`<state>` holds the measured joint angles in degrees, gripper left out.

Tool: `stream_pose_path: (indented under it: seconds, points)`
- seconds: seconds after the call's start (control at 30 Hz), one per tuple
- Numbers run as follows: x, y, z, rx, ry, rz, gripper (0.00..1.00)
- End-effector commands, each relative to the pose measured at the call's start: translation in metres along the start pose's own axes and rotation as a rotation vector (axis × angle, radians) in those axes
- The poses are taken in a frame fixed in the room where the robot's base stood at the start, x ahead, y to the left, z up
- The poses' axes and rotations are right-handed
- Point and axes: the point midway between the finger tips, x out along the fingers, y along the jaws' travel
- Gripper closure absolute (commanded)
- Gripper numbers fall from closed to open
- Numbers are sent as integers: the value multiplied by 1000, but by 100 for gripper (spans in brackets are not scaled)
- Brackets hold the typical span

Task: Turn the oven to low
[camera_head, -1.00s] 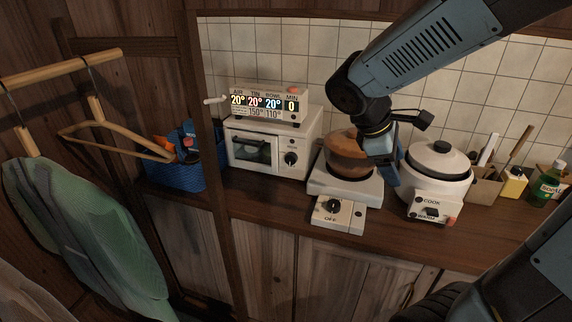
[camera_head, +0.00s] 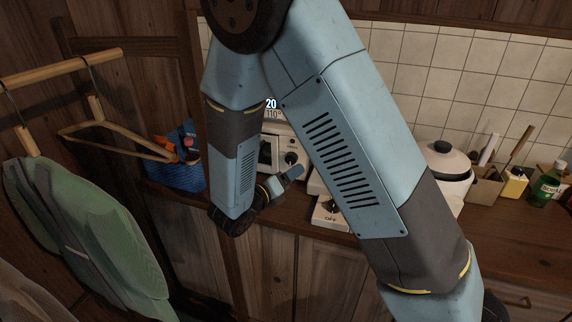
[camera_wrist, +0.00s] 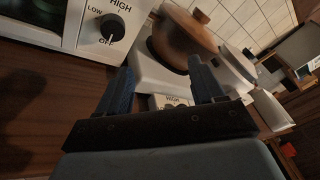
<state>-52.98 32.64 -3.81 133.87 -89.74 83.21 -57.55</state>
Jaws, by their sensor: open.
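The white oven (camera_head: 270,150) stands on the counter, mostly hidden behind my arm in the head view. Its black knob (camera_head: 291,158) shows at its right side. In the wrist view the oven front (camera_wrist: 72,22) is at upper left, with its knob (camera_wrist: 113,27) ringed by LOW, HIGH and OFF labels. I cannot tell surely where the knob points. My gripper (camera_wrist: 160,67) is open and empty, its two fingers apart, with the knob beyond and left of them. In the head view my gripper (camera_head: 292,173) is in front of the oven, just below the knob, apparently not touching it.
A hot plate (camera_wrist: 155,70) with a brown pot (camera_wrist: 184,38) stands right of the oven. A white rice cooker (camera_head: 450,165) is farther right. Hangers and a green garment (camera_head: 80,225) hang at left.

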Motion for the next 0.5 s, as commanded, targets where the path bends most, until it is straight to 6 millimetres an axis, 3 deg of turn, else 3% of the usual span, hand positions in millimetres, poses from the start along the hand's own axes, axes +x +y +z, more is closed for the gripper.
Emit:
stream_pose_path:
  seconds: [0.1, 0.2, 0.37, 0.5]
  points:
    - [-19, 33, 0, -120, -112, 42, 32]
    - [-30, 49, 0, -180, -173, 62, 32]
    - [-35, 60, 1, -220, -214, 75, 32]
    - [-23, 61, 3, -222, -216, 73, 32]
